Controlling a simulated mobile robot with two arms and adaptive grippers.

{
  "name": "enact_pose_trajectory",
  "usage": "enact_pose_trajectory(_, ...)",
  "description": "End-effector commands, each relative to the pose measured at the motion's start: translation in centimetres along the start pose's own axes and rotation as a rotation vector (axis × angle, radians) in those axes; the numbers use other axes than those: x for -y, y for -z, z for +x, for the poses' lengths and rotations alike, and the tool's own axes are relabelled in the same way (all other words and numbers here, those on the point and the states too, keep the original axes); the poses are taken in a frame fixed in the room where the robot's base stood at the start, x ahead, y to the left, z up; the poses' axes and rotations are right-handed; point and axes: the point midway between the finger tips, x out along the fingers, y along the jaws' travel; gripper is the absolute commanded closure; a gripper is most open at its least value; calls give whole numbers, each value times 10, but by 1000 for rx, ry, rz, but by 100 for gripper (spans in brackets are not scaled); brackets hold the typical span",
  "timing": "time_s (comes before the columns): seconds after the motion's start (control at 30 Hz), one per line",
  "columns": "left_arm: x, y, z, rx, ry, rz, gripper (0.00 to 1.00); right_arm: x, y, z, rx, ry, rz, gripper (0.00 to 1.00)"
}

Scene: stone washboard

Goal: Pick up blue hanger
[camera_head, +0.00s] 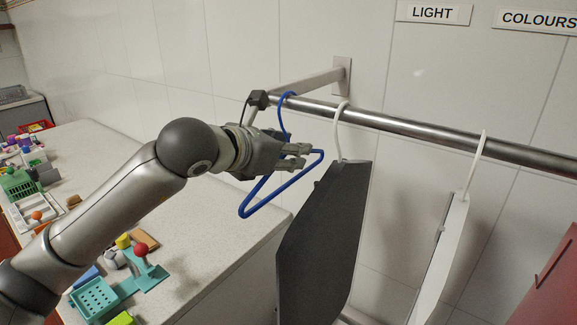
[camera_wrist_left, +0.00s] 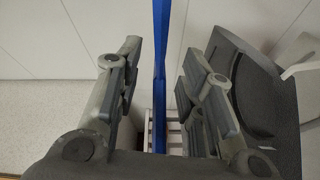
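The blue hanger (camera_head: 280,190) hangs by its hook from a metal rail, at the rail's left end. My left gripper (camera_head: 300,155) is at the hanger's upper part, just below the hook. In the left wrist view the hanger (camera_wrist_left: 160,75) shows as a thin upright blue strip between the two spread fingers (camera_wrist_left: 160,98). There is a visible gap on both sides, so the gripper is open around it and not gripping. Part of the hanger's frame is hidden behind the gripper in the head view. My right gripper is not in view.
The rail (camera_head: 420,132) runs right from a wall bracket (camera_head: 342,75). A dark garment (camera_head: 325,240) on a white hanger (camera_head: 338,125) hangs close to the right. A white garment (camera_head: 440,260) hangs farther right. A speckled counter (camera_head: 215,245) with several small items lies below left.

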Motion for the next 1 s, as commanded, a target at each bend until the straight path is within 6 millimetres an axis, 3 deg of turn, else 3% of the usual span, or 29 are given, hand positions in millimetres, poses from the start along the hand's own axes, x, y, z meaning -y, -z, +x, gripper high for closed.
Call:
enact_pose_trajectory(0.07,0,0,0,0,0,0,64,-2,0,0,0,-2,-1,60)
enact_pose_trajectory(0.37,0,0,0,-1,0,0,100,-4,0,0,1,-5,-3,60)
enact_pose_trajectory(0.77,0,0,0,-1,0,0,100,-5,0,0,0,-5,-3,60)
enact_pose_trajectory(1.0,-3,-14,-6,1,-2,1,100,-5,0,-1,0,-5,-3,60)
